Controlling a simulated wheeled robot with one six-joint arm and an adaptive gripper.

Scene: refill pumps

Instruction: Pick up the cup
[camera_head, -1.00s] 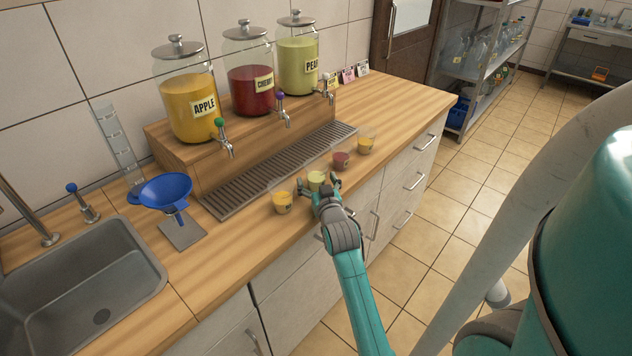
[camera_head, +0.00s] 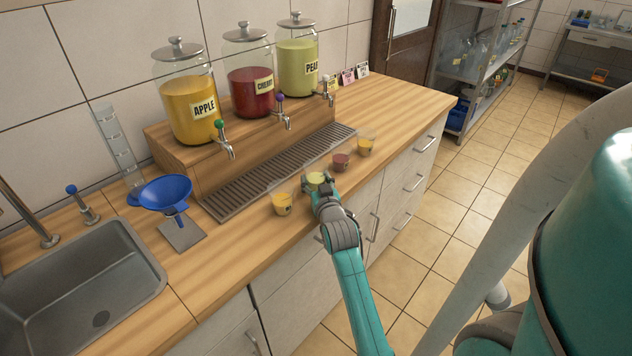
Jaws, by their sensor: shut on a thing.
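Several small cups stand in a row along the front of the wooden counter. A yellow-filled cup (camera_head: 282,203) is at the left end, then a pale green-filled cup (camera_head: 316,179), a dark red-filled cup (camera_head: 341,161) and an orange-yellow-filled cup (camera_head: 366,145) at the right end. My gripper (camera_head: 316,184) is shut on the pale green-filled cup, with its fingers at the cup's sides. The cup's lower part is hidden by my gripper. Whether its base touches the counter cannot be told.
Juice jars labelled APPLE (camera_head: 190,105), CHERRY (camera_head: 250,85) and a green one (camera_head: 297,65) stand on a wooden step with taps, above a metal drip grate (camera_head: 262,180). A blue funnel (camera_head: 165,194) on a stand and a sink (camera_head: 75,290) are at the left.

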